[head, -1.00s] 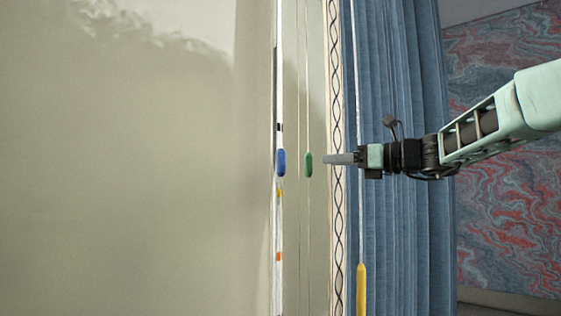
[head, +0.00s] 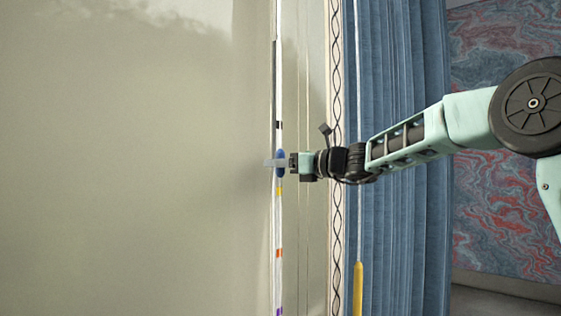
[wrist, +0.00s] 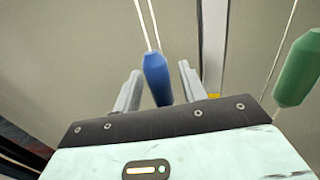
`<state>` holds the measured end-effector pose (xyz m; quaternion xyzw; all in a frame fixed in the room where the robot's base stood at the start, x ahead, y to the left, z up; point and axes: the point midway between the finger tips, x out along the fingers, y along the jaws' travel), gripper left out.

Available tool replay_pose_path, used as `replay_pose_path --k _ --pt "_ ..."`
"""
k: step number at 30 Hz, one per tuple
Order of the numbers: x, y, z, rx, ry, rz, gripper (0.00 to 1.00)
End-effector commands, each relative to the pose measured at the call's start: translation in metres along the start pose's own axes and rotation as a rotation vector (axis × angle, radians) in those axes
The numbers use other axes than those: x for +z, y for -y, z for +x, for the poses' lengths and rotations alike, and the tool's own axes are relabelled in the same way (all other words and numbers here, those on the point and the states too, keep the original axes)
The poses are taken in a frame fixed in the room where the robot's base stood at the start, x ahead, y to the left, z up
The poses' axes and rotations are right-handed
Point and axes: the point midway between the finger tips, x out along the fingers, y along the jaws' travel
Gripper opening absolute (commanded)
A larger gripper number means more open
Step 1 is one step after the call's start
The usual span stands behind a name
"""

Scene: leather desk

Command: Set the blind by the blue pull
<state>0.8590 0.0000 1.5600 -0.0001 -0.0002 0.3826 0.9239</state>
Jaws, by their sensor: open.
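The blue pull (head: 281,170) hangs on its cord in front of a white strip with coloured marks (head: 279,225), near a black mark above and a yellow mark below. My gripper (head: 272,162) is at the blue pull's height in the head view, its fingers overlapping it. In the wrist view the blue pull (wrist: 157,78) hangs from two cords between the two open fingers of my gripper (wrist: 159,88), with gaps at both sides. The green pull (wrist: 298,70) hangs to the right in the wrist view; my gripper hides it in the head view.
A yellow pull (head: 358,288) hangs lower on a cord in front of the blue curtain (head: 395,240). A patterned trim (head: 336,230) runs beside the curtain. The pale blind or wall surface (head: 120,170) at the left is clear.

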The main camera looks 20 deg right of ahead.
Motion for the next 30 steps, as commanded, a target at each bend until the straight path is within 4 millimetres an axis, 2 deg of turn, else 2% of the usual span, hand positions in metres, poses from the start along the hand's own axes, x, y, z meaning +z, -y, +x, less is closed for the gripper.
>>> replay_pose_path --k 5,7,10,20,26,30 --pt "0.0 0.0 0.0 0.0 0.0 0.0 0.42" --pt "0.0 0.0 0.0 0.0 0.0 0.0 0.28" --pt "0.0 0.0 0.0 0.0 0.0 0.0 0.0" --pt "-0.006 0.0 0.0 0.0 -0.001 0.0 0.0" --pt "-0.026 0.0 0.0 0.0 -0.001 0.001 0.0" --pt "-0.049 0.0 0.0 0.0 -0.001 0.001 0.0"
